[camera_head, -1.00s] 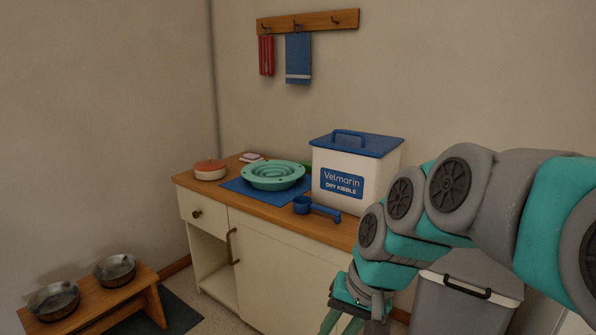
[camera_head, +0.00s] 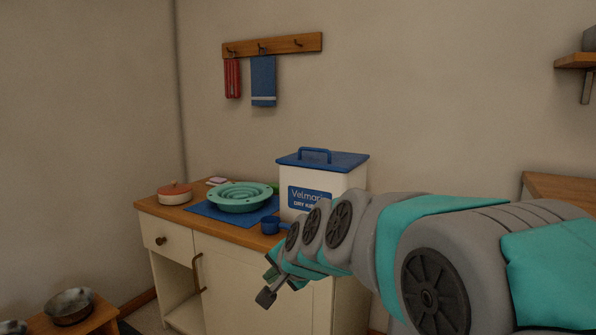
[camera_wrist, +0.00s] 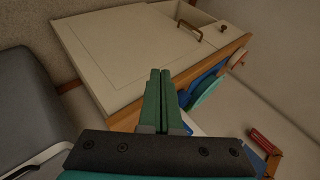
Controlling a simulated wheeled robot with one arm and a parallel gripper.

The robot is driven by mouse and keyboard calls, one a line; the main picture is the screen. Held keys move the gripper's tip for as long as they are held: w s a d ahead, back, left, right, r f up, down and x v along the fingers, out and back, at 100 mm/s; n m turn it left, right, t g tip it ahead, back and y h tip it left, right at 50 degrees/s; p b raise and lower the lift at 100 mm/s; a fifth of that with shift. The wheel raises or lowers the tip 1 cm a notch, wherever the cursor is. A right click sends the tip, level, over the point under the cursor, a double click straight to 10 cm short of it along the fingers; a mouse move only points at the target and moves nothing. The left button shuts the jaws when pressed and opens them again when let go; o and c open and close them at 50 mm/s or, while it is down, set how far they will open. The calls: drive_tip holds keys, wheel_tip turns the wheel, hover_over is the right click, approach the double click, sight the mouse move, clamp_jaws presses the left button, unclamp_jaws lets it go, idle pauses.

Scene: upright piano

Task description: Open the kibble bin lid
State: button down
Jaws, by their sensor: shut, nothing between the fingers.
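The kibble bin (camera_head: 300,205) is a white box labelled Velmarin on the wooden counter. Its blue lid (camera_head: 340,161) is down on the bin, with a blue handle (camera_head: 314,151) arched on top. My arm covers the bin's lower right part in the head view. My gripper (camera_head: 266,297) is in front of the cabinet, below the counter edge and apart from the bin. In the wrist view my gripper (camera_wrist: 160,75) has its green fingers together and empty, with the cabinet front behind them.
Towels hang on a hook rail (camera_head: 275,46) above. Metal bowls stand on a low bench (camera_head: 97,316).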

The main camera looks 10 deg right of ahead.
drive_tip(key=w+a+r+m+t+h+b, duration=0.1)
drive_tip(key=w+r+m+t+h+b, duration=0.1)
drive_tip(key=w+r+m+t, duration=0.55)
drive_tip(key=w+a+r+m+t+h+b, duration=0.1)
drive_tip(key=w+r+m+t+b, duration=0.15)
drive_tip(key=w+r+m, duration=0.9)
drive_tip(key=m+g+h+b, duration=0.2)
drive_tip(key=m+h, duration=1.1)
drive_tip(key=m, duration=0.3)
approach(309, 159)
drive_tip(key=d+r, duration=0.1)
drive_tip(key=w+d+r, duration=0.1)
drive_tip(key=d, duration=0.1)
drive_tip(key=d+r, duration=0.1)
drive_tip(key=shift+w+d+r, duration=0.35)
drive_tip(key=shift+w+r, duration=0.05)
drive_tip(key=shift+p, duration=0.3)
